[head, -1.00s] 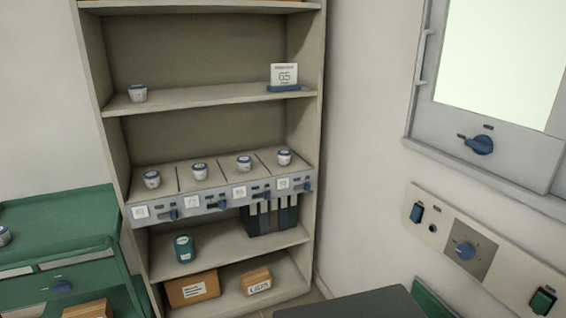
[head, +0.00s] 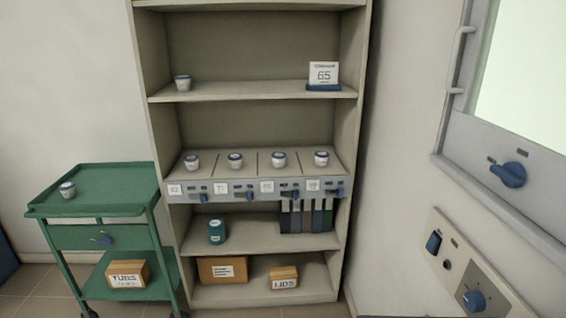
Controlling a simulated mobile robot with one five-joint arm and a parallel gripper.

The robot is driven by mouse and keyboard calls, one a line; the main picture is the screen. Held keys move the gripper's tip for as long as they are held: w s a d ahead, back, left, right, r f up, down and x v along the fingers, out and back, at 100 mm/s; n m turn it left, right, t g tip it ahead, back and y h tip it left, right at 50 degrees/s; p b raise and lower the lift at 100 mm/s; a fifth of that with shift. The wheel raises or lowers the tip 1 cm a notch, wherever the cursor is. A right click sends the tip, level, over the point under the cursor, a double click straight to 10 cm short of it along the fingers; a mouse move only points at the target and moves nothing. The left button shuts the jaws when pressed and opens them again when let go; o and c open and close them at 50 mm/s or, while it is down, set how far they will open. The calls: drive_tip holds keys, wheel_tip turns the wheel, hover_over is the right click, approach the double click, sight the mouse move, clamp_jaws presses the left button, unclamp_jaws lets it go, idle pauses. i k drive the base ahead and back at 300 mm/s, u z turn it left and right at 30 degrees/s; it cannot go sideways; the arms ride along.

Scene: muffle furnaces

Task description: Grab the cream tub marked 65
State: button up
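Several small cream tubs with blue rims stand upright on the divided middle shelf, one per lane: the first (head: 192,161), the second (head: 235,160), the third (head: 279,159) and the rightmost (head: 321,158). Another tub (head: 183,83) stands on the upper shelf at left, and one (head: 67,189) on the green cart. Any marks on the tubs are too small to read. White number labels sit below the lanes; the third label (head: 267,187) may read 65, but it is blurred. A card (head: 324,74) on the upper shelf reads 65. My gripper is not in view.
The beige shelf unit (head: 158,98) stands against the wall. A green cart (head: 120,178) is at its left. Blue knobs (head: 248,196) stick out along the lane front. A teal jar (head: 216,231), binders (head: 306,217) and boxes (head: 222,269) are below. A furnace panel (head: 459,265) is at right.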

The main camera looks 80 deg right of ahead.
sight(278, 158)
drive_tip(key=z, duration=1.55)
drive_tip(key=i, duration=0.55)
drive_tip(key=z, duration=0.1)
